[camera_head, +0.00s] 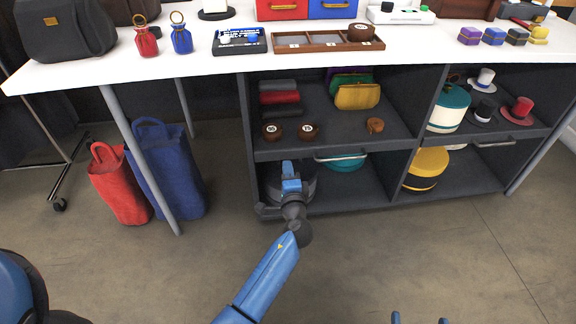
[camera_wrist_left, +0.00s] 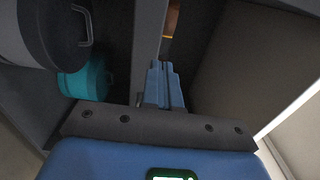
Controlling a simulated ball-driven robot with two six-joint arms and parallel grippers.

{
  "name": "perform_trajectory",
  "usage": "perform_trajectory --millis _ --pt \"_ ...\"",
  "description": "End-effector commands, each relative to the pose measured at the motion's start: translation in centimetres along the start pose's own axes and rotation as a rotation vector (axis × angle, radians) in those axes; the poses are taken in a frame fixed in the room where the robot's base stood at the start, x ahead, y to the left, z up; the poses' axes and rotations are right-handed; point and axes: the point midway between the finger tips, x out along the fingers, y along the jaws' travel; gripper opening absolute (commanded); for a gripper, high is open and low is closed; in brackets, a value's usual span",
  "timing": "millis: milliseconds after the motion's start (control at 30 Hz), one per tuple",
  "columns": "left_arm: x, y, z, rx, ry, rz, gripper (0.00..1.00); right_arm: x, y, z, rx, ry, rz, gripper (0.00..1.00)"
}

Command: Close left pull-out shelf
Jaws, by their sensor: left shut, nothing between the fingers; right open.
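The left pull-out shelf (camera_head: 345,143) is the dark board in the upper left bay of the cabinet, with a light bar handle (camera_head: 340,157) on its front. How far it stands out is hard to tell. My left gripper (camera_head: 291,178) is shut and empty, just below the shelf's front edge and left of the handle, at the lower bay's opening. Its closed blue fingers show in the wrist view (camera_wrist_left: 165,77), beside a grey panel. Contact with the shelf cannot be made out. My right gripper (camera_head: 419,320) is open and empty at the bottom edge, far from the cabinet.
Bags, folded cloths and brown round boxes (camera_head: 308,132) sit on the shelf. A teal round box (camera_head: 346,164) and a dark one stand below. The right bay has a handle (camera_head: 495,143) and hats. Red (camera_head: 121,188) and blue bags (camera_head: 172,172) stand left; the front floor is clear.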

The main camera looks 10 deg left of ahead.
Motion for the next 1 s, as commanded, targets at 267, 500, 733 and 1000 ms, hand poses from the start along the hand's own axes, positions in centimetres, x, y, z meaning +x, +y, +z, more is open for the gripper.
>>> perform_trajectory --millis 267,500,733,1000 --pt "-3.6 -0.2 -0.1 0.003 0.004 0.002 0.0 0.0 0.0 -1.7 0.0 0.001 0.0 0.92" --pt "-7.2 -0.1 -0.1 0.002 0.004 0.002 0.0 0.0 0.0 -2.9 0.0 0.001 0.0 0.92" --pt "-8.7 0.0 0.0 0.001 0.001 0.001 0.0 -0.1 0.0 -3.3 0.0 0.001 0.0 0.92" --pt "-9.0 0.2 -1.7 -0.05 0.084 0.02 0.0 -0.1 0.0 -3.3 0.0 0.001 0.0 0.92"
